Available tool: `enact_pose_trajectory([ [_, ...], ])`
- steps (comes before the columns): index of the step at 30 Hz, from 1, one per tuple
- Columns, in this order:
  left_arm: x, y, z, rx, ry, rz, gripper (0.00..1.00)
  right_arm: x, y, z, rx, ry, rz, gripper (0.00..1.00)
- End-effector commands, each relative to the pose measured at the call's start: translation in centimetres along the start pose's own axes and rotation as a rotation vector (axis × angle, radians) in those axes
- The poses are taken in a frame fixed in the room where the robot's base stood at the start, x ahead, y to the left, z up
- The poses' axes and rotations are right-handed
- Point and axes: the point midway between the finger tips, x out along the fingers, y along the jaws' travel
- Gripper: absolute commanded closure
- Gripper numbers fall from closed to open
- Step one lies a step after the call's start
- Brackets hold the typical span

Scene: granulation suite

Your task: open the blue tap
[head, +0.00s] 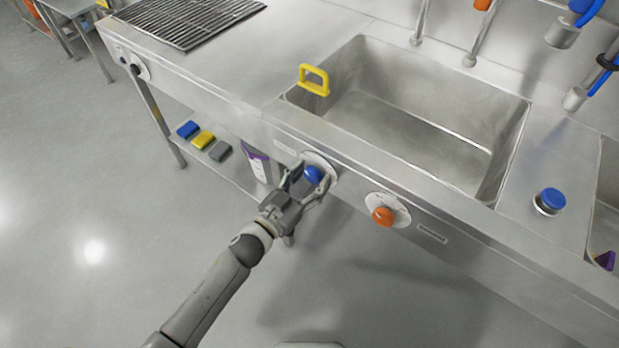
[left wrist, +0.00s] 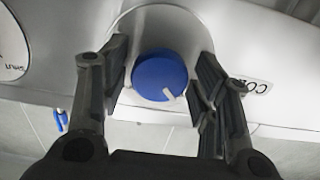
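The blue tap (head: 313,175) is a round knob on a pale disc on the sink's front panel. In the left wrist view the blue tap (left wrist: 160,76) has a white mark at its lower right. My left gripper (head: 308,178) is at the knob, with one finger on each side of it. In the left wrist view the left gripper (left wrist: 160,88) shows its fingers spread, with a gap visible beside the knob; firm contact is not seen. My right gripper is not in view.
An orange knob (head: 383,216) sits to the right on the same panel. Above are the sink basin (head: 400,137) and a yellow handle (head: 314,80). A blue-capped item (head: 549,201) stands on the counter. Sponges (head: 203,139) lie on the lower shelf. The floor at left is clear.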

Motion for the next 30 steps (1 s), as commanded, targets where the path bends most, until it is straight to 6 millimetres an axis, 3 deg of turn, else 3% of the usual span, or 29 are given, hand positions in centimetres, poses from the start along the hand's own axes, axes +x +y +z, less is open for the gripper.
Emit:
enact_pose_trajectory([
  [1,-0.02,-0.01,0.01,0.000,0.000,0.000,0.55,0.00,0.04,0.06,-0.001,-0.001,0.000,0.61],
  [7,-0.03,-0.01,0.01,0.000,0.000,0.000,0.80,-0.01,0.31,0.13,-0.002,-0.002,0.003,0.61],
  [20,-0.04,-0.05,0.03,0.100,-0.001,0.000,0.80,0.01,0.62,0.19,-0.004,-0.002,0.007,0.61],
  [30,-0.04,-0.12,0.06,0.385,-0.001,0.000,0.80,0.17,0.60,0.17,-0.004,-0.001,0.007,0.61],
])
